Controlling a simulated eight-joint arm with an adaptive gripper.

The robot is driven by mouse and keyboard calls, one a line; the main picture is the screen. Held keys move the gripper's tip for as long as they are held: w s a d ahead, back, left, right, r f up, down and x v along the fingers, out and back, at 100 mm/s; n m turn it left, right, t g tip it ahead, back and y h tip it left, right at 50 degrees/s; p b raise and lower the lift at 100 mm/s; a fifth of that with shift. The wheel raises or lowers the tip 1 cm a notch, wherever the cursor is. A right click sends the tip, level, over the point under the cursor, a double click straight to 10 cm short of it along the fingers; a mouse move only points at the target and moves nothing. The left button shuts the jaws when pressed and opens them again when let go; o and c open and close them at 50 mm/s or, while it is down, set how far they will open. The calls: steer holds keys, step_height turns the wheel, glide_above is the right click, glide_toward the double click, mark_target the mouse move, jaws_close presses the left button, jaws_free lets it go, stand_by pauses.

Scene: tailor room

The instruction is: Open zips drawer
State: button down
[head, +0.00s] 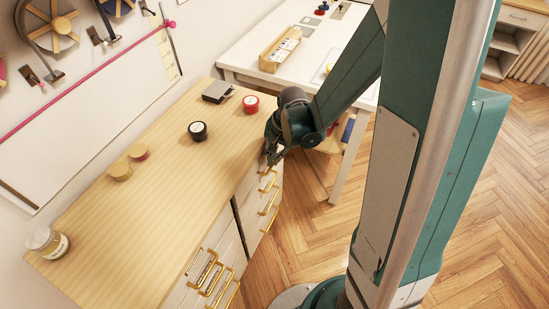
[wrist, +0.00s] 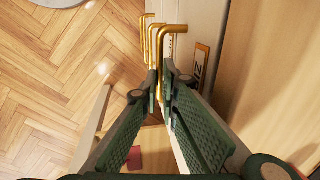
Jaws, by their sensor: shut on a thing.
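My gripper (head: 272,155) is at the top of the right-hand drawer stack, at the front edge of the wooden counter. In the wrist view its green fingers (wrist: 161,80) are closed around a gold bar handle (wrist: 172,30). The white drawer front (wrist: 208,25) beside it carries a framed label (wrist: 199,66) that is partly visible and looks like it starts with "Z". I see no clear gap behind this front. My gripper hides part of the top drawer in the head view.
Lower gold handles (head: 268,207) sit below, and another drawer stack with gold handles (head: 212,278) stands nearer. The counter (head: 150,215) holds a black spool (head: 198,131), a red spool (head: 251,104) and a jar (head: 47,242). A white table (head: 335,50) stands behind. Wooden floor (head: 310,235) lies open before the drawers.

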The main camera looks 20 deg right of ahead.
steer(key=s+d+b, duration=0.1)
steer(key=s+d, duration=1.9)
steer(key=shift+s, duration=0.15)
steer(key=shift+d, duration=0.1)
steer(key=c, duration=2.9)
jaws_free()
steer(key=shift+o, duration=0.2)
steer(key=shift+r, duration=0.15)
step_height(320, 180, up, 11)
steer(key=s+d, duration=0.1)
steer(key=shift+s+d+r, duration=0.2)
steer(key=shift+s+d, duration=0.05)
